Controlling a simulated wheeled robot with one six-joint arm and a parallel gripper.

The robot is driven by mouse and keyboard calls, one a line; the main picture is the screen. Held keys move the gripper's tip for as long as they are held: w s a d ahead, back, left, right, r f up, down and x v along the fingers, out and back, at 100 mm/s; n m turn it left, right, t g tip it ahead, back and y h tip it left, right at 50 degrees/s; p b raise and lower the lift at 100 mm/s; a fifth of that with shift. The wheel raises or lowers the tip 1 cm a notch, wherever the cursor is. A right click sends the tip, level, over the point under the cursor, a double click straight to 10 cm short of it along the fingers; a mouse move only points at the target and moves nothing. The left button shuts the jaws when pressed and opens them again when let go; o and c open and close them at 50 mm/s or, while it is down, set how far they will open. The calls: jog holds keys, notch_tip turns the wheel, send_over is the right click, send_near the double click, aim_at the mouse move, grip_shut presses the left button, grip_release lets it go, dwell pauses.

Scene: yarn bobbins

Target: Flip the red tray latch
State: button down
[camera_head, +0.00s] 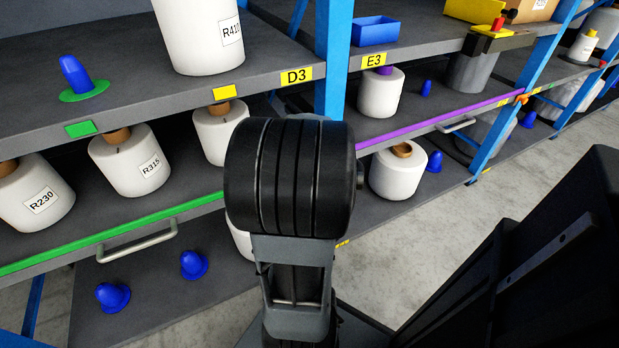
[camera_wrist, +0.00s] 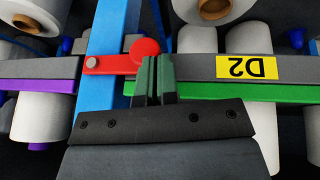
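The red latch (camera_wrist: 112,64) lies level across the blue post in the wrist view. A grey pivot screw is at its left end and a round red knob (camera_wrist: 146,50) at its right end. My gripper (camera_wrist: 159,65) has its two dark green fingers close together, with nothing seen between them. The fingertips overlap the knob's lower right side in the picture; I cannot tell if they touch it. In the head view my black arm hides the gripper and this latch.
A green-edged tray (camera_head: 112,231) with a grey handle is at left, a purple-edged tray (camera_head: 440,123) at right. The blue post (camera_head: 333,50) stands between the shelf bays. White bobbins (camera_head: 130,160) fill the shelves. A yellow D2 label (camera_wrist: 247,68) appears upside down.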

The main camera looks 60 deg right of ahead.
jog(key=shift+a+f, duration=0.1)
jog(key=a+r+p, duration=0.6)
jog(key=a+r, duration=0.3)
jog(key=shift+a, duration=0.2)
jog(key=shift+w+r, duration=0.1)
dwell(0.7)
